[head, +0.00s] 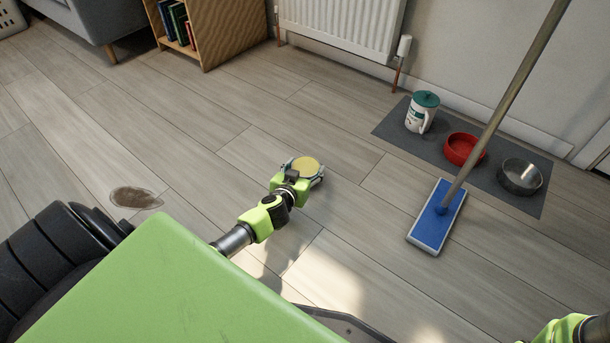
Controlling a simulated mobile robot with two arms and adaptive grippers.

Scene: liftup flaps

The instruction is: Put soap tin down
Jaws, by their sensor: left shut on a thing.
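The soap tin (306,165) is a small round tin with a yellowish top, in the middle of the head view. My left gripper (304,171) is shut on it, with its fingers around the tin's sides. The tin is over the wooden floor; I cannot tell whether it touches the floor. Part of my right arm shows at the bottom right corner, but its gripper is out of view.
A blue flat mop (430,228) stands to the right. Behind it, a grey mat (393,122) holds a white and green canister (420,115), a red bowl (462,150) and a metal bowl (519,176). A brown stain (135,198) lies left. Floor around the tin is clear.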

